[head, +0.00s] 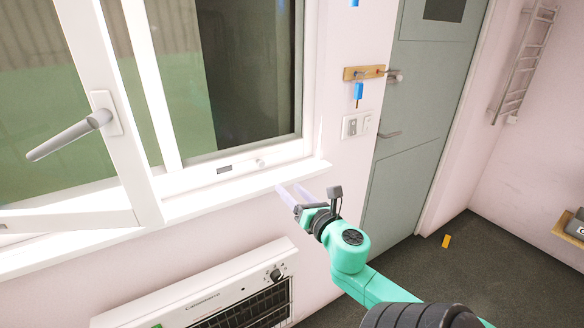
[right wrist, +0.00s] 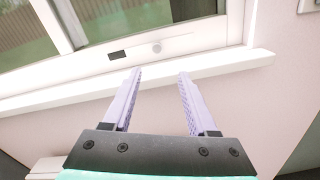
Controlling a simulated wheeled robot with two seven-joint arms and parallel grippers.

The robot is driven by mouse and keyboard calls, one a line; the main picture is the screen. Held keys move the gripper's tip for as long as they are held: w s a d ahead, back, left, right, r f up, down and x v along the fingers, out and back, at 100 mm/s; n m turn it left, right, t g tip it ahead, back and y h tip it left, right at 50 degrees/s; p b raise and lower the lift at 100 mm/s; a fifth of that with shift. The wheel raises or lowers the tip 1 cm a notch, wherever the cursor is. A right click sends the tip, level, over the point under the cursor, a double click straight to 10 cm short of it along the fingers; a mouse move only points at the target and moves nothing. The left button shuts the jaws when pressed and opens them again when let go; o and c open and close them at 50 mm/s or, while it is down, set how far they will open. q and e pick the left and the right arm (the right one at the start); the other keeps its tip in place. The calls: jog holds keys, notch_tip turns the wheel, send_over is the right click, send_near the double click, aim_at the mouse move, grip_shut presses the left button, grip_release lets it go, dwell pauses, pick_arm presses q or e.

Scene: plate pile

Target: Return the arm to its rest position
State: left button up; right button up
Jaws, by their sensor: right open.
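My right gripper (head: 293,194) is at the end of the green arm in the head view, just below the right end of the white window sill (head: 188,206). In the right wrist view its two pale purple fingers (right wrist: 160,82) are apart with nothing between them. They point toward the sill (right wrist: 185,73) and the window frame; whether the tips touch the sill I cannot tell. My left gripper is in neither view. No plates show.
A window sash with a grey handle (head: 70,136) stands open at the left. A white heater (head: 190,290) is on the wall below. A key rack (head: 365,72) and grey door (head: 420,110) are beyond. A yellow object (head: 446,241) lies on the open dark floor.

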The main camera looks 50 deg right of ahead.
jog(key=shift+f, duration=0.1)
dwell(0.4)
jog(key=s+d+f+m+g, duration=0.1)
jog(key=s+f+m+g, duration=0.3)
jog(key=f, duration=0.8)
jog(key=s+d+f+m+g+y, duration=0.15)
jog(key=f+m, duration=0.35)
jog(key=f, duration=0.7)
jog(key=s+f+m+g+h, duration=0.1)
jog(key=s+f+m+g, duration=0.3)
jog(key=f, duration=0.8)
jog(key=s+a+f+m+g+y, duration=0.2)
jog(key=s+a+f+m, duration=0.4)
jog(key=s+a+f, duration=0.4)
jog(key=s+a+f+m+g+y, duration=0.3)
jog(key=s+a+f+m, duration=0.4)
jog(key=s+a+f, duration=0.3)
notch_tip(320, 180, down, 5)
jog(key=shift+s+a+r+g, duration=0.2)
jog(key=shift+s+a+g, duration=0.25)
jog(key=shift+g, duration=0.3)
